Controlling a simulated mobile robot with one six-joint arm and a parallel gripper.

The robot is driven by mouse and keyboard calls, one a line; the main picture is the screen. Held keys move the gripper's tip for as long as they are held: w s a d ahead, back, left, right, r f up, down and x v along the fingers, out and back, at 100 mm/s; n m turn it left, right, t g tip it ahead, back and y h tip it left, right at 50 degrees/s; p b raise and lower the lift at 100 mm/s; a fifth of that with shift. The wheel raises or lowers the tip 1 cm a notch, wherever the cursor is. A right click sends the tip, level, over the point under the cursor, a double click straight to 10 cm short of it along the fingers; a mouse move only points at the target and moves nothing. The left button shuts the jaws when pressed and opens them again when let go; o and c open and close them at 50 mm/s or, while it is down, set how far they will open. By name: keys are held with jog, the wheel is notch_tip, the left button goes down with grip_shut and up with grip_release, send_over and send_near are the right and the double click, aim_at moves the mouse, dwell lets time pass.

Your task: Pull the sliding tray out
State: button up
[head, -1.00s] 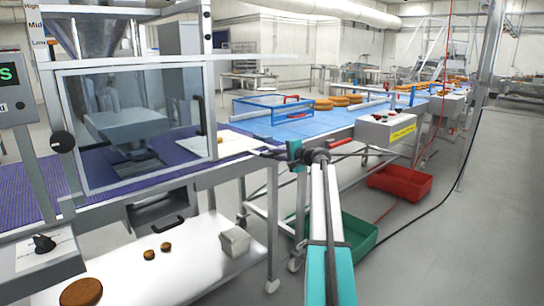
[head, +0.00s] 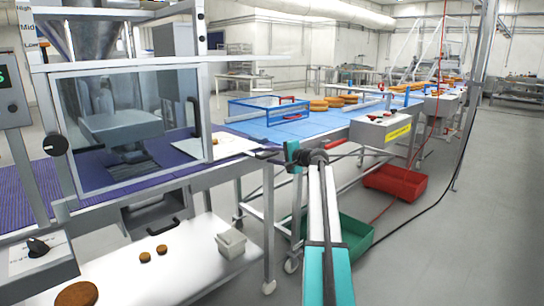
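The sliding tray seems to be the grey metal drawer (head: 148,210) under the purple belt, below the clear-windowed machine. It has a black handle (head: 163,227) on its front. I cannot tell how far out it sits. My gripper (head: 264,154) is at the end of my teal and white arm, near the right end of the purple belt. It is up and to the right of the handle and well apart from it. Its fingers are small and dark, and whether they are open is unclear. I see nothing held in it.
A white lower shelf (head: 190,262) holds brown rounds and a small pale tub (head: 231,244). A table leg (head: 268,230) stands between the shelf and my arm. Green (head: 345,238) and red (head: 395,183) crates are on the floor. The floor at right is mostly clear.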

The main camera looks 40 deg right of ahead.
jog(key=v, duration=1.3)
jog(key=shift+p, duration=0.35)
